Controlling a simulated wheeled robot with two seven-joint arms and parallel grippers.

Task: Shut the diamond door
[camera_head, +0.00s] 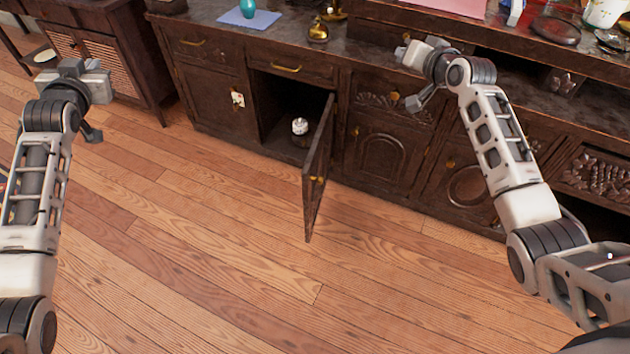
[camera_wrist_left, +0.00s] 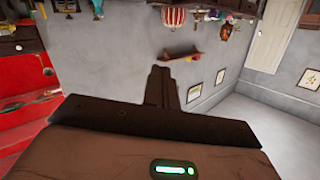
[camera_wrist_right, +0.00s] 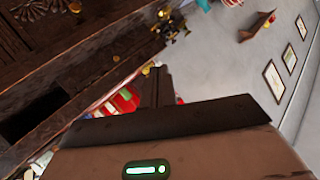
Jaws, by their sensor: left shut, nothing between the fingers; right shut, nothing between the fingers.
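One door (camera_head: 318,170) of the dark wooden cabinet stands open in the head view, swung out over the floor, with a small brass knob near its edge. I see it nearly edge-on, so I cannot make out a diamond on it. The compartment (camera_head: 285,105) behind it is open, with a small white object (camera_head: 299,126) inside. My left gripper (camera_head: 72,68) is shut and empty, far left of the door; its fingers show in the left wrist view (camera_wrist_left: 160,82). My right gripper (camera_head: 412,54) is shut and empty, right of the door near the cabinet top; its fingers show in the right wrist view (camera_wrist_right: 157,80).
A teal vase (camera_head: 247,8) and a brass pot (camera_head: 318,32) stand on the cabinet top. The wooden floor (camera_head: 200,240) in front is clear. A second cabinet (camera_head: 110,55) stands at the left.

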